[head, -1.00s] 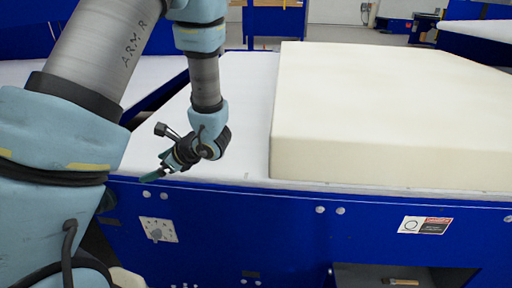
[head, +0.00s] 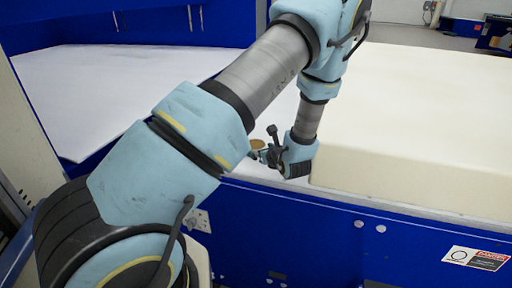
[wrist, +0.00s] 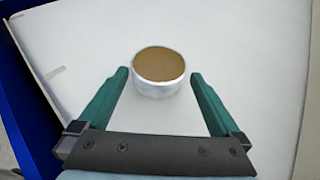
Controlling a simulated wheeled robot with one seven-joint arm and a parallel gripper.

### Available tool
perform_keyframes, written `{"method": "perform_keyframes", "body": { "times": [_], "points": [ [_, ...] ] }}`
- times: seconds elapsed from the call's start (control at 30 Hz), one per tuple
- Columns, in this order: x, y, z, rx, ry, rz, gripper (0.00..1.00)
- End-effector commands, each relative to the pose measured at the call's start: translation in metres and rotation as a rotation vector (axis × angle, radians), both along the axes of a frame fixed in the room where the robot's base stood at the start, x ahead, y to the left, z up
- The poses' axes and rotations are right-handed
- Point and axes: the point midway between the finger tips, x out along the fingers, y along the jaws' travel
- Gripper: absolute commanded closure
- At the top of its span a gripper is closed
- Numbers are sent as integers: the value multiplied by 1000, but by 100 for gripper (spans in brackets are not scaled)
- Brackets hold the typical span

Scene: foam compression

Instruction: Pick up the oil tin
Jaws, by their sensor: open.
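The oil tin (wrist: 160,90) is a short round tin with a pale side and a brown top. It stands upright on a white surface in the wrist view, just ahead of my gripper (wrist: 159,76). My green fingers are open, one to the left and one to the right of the tin's near side, with gaps showing. In the head view a small brown patch of the tin (head: 257,144) shows beside my gripper (head: 258,156); the rest is hidden behind it.
A large cream foam block (head: 430,120) lies on the white-topped blue table (head: 300,225), close to the right of my gripper. The white top around the tin is clear.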

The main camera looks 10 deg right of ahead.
Motion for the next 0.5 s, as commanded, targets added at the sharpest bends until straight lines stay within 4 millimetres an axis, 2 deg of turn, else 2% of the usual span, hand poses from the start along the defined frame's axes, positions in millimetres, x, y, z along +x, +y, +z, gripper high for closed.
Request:
{"method": "perform_keyframes", "body": {
  "times": [0.23, 0.5],
  "points": [
    [29, 8, -12, 1, -1, 2, 0],
    [32, 8, -15, 0, 0, 1, 0]
  ]
}}
